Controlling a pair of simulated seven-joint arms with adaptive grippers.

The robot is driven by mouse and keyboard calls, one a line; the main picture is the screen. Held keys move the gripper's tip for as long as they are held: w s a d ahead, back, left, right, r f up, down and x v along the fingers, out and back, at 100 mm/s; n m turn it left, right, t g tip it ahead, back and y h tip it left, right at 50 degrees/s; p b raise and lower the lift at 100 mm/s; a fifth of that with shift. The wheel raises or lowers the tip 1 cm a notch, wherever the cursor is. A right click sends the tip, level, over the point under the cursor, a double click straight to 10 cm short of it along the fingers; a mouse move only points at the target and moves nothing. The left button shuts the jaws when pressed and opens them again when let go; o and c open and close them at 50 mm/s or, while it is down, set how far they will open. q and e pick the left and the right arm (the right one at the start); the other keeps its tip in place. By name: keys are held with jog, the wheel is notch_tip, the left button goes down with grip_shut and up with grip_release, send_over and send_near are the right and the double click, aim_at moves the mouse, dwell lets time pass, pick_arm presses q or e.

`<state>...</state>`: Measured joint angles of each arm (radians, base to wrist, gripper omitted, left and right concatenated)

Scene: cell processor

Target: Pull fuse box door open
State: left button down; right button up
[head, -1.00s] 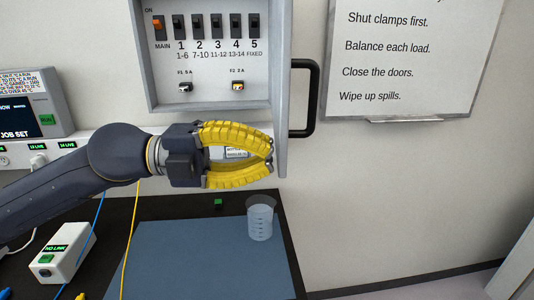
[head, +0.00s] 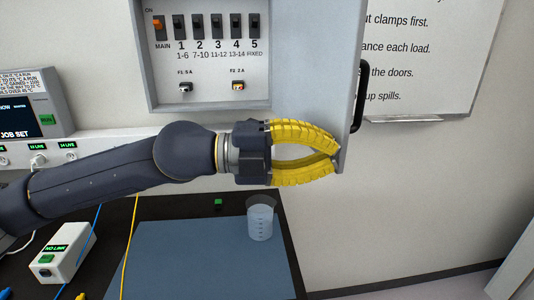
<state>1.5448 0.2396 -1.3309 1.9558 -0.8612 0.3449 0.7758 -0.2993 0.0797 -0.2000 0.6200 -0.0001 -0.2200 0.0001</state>
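The fuse box (head: 205,103) is on the wall, with its switches and two fuses in plain sight. Its grey door (head: 316,70) stands open to the right of the box, inner face towards me. The black door handle (head: 361,98) shows past the door's free edge, mostly behind it. My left gripper (head: 336,160), with yellow ribbed fingers, is in front of the door's lower part. Its fingertips meet near the lower free corner, with nothing seen between them. They look to be at or against the inner face; contact is not clear. My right gripper is not in view.
A white box (head: 62,252) and cables are at left. A whiteboard (head: 430,60) hangs behind the door at right. The wall below it is clear.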

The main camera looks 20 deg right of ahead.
pick_arm(q)
jog(key=x, duration=0.3)
jog(key=w+x, duration=0.1)
jog(key=x, duration=0.1)
jog(key=shift+d, duration=0.6)
